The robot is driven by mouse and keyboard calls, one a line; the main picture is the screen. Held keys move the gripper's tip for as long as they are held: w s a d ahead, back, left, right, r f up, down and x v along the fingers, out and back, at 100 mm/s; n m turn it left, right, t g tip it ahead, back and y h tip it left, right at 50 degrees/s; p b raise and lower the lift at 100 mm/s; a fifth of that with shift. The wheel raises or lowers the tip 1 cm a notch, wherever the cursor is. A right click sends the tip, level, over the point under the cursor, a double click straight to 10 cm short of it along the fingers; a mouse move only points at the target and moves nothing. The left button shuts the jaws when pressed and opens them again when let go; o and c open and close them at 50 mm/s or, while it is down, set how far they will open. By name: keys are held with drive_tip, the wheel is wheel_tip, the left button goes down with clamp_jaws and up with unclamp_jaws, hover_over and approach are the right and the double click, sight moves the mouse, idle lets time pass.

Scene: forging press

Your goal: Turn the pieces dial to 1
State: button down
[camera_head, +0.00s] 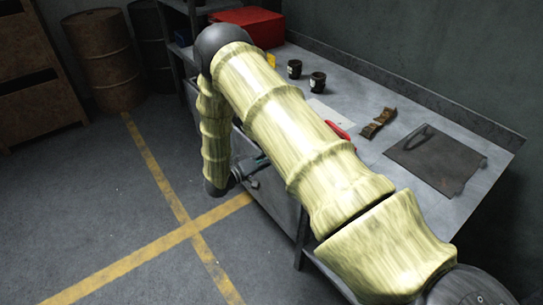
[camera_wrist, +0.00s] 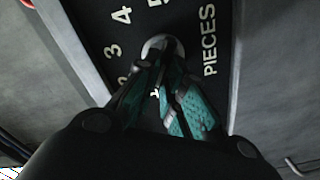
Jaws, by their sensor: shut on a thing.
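The pieces dial (camera_wrist: 150,48) shows in the wrist view as a small pale round shape on a dark panel (camera_wrist: 205,20). The panel carries the word PIECES at the right and the numbers 3, 4 and a partly cut 5 to the left and above. My gripper (camera_wrist: 163,50) is shut on the dial, its teal-padded fingers converging there and covering most of it. The dial's pointer is hidden, so its setting cannot be read. In the head view my gripper (camera_head: 258,162) is small, at the front of the bench, with the dial out of sight.
The bench top (camera_head: 325,82) holds two dark cups (camera_head: 318,81), a brown bracket-like part (camera_head: 379,122), a dark plate (camera_head: 435,158) and a red box (camera_head: 252,24). Rusty barrels (camera_head: 104,58) stand at the back left. The floor with yellow lines is clear.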

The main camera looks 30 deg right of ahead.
idle(0.5)
drive_tip(key=c, duration=1.5)
unclamp_jaws()
drive_tip(key=shift+a, duration=0.1)
drive_tip(key=a, duration=1.1)
drive_tip(key=shift+s+a, duration=0.4)
drive_tip(key=shift+f, duration=0.1)
